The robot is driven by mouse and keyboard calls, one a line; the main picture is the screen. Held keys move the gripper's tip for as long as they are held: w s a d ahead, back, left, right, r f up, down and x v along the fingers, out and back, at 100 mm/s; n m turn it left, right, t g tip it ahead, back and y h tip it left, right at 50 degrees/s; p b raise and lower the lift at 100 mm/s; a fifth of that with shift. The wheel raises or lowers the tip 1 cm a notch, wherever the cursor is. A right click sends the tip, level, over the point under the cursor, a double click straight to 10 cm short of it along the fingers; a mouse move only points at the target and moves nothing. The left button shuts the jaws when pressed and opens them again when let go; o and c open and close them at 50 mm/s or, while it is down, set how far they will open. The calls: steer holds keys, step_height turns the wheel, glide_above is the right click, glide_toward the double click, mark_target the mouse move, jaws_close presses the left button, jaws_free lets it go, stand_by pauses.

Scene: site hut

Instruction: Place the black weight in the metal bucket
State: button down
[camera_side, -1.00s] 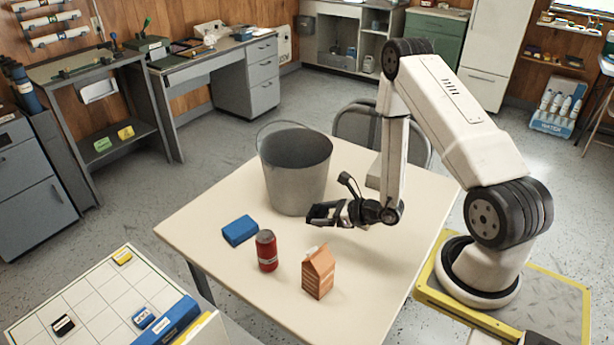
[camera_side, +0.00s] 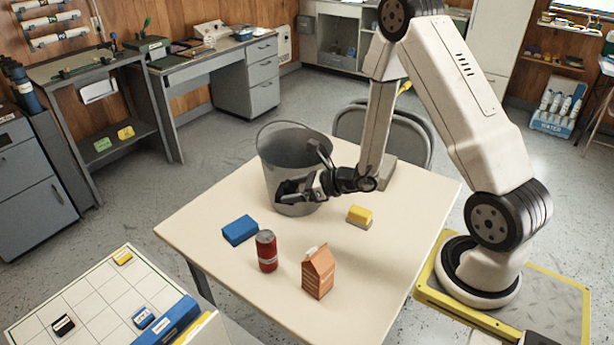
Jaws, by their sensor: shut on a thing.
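The metal bucket (camera_side: 283,165) stands upright on the table, with its handle raised at the back. My gripper (camera_side: 290,189) is in front of the bucket's lower right wall in this view and covers part of it. It is shut on a dark thing, which looks like the black weight (camera_side: 286,187); the dark jaws make its outline hard to tell. The held thing is off the table and below the bucket's rim in the picture. I cannot tell how far it is from the wall.
On the cream table (camera_side: 215,275) are a blue block (camera_side: 240,230), a red can (camera_side: 266,251), an orange carton (camera_side: 318,272) and a yellow sponge (camera_side: 360,216). A folding chair (camera_side: 412,135) stands behind. The table's front left is clear.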

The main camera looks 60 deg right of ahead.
steer(key=w+a+r+n+y, duration=0.1)
steer(key=a+r, duration=0.5)
steer(key=r, duration=0.2)
steer(key=shift+w+g, duration=0.3)
steer(key=shift+w, duration=0.1)
step_height(320, 180, up, 10)
steer(key=w+m+t+h, duration=0.1)
steer(key=w+m+h, duration=0.1)
steer(key=shift+r, duration=0.15)
steer(key=shift+r, duration=0.15)
